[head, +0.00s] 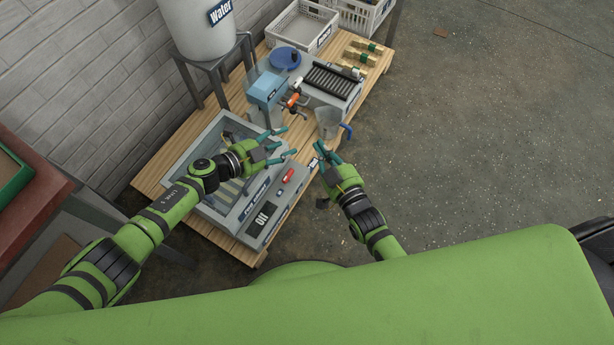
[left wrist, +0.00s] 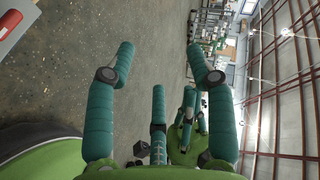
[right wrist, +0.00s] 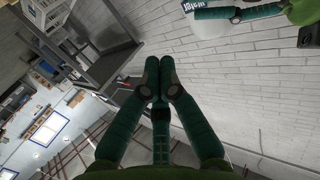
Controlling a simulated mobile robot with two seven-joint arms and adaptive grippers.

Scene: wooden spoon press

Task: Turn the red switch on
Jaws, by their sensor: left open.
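The red switch (head: 288,175) is a small red part on the grey control panel (head: 273,205) at the front of the press. The panel's black plate reads "Off" (head: 262,218). My left gripper (head: 286,143) is open and empty, just behind and above the switch in the head view. Its fingers are spread in the left wrist view (left wrist: 159,62), with a red part at that view's top left corner. My right gripper (head: 327,153) is off the panel's right side. In the right wrist view (right wrist: 159,72) two of its fingers touch at their tips, with nothing visible between them.
The wooden platform (head: 160,165) also carries a blue machine (head: 267,88), a clear funnel-like cup (head: 328,122) and a roller unit (head: 333,84). A white water tank (head: 200,28) and a crate (head: 300,25) stand at the back. Open floor (head: 480,130) lies to the right.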

